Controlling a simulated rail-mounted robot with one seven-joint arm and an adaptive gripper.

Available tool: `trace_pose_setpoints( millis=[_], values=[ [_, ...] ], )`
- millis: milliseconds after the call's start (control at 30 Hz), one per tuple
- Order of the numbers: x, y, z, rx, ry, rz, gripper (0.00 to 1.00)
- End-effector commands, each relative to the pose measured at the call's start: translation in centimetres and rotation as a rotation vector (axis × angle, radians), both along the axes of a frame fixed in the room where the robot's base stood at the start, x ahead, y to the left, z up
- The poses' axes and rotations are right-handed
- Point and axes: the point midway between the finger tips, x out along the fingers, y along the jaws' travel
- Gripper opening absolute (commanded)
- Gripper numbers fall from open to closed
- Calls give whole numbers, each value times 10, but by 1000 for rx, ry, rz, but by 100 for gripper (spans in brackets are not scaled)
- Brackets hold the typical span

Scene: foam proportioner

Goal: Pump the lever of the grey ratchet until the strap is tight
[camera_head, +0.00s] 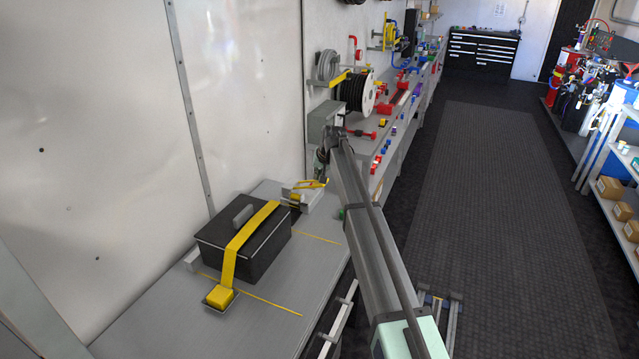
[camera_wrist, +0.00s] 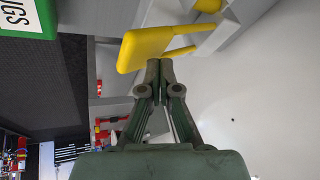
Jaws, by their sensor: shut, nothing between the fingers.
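A black case (camera_head: 225,245) with a grey handle sits on the grey bench. A yellow strap (camera_head: 243,240) runs over its lid. The grey ratchet (camera_head: 308,199) is at the case's far right end, with a yellow lever (camera_head: 314,184) raised above it. My gripper (camera_head: 322,158) is close above the lever, partly hidden by my arm. In the wrist view my gripper (camera_wrist: 160,64) is shut and empty, its tips at the edge of the yellow lever (camera_wrist: 142,47). I cannot tell whether they touch. Whether the strap is slack is not clear.
A yellow block in a grey holder (camera_head: 219,298) is at the strap's near end. A grey box-like fixture (camera_head: 325,118) and a cable reel (camera_head: 362,92) stand beyond the ratchet. A white wall (camera_head: 100,120) is on the left. The dark floor aisle (camera_head: 490,190) is clear.

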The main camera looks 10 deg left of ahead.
Motion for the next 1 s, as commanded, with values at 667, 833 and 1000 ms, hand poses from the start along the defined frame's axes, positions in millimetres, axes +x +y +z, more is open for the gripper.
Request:
trace_pose_setpoints(
  millis=[667,833,1000],
  values=[
    [0,-1,-4,0,0,0,0],
    [-1,-2,-6,0,0,0,0],
    [-1,-3,-7,0,0,0,0]
  ],
)
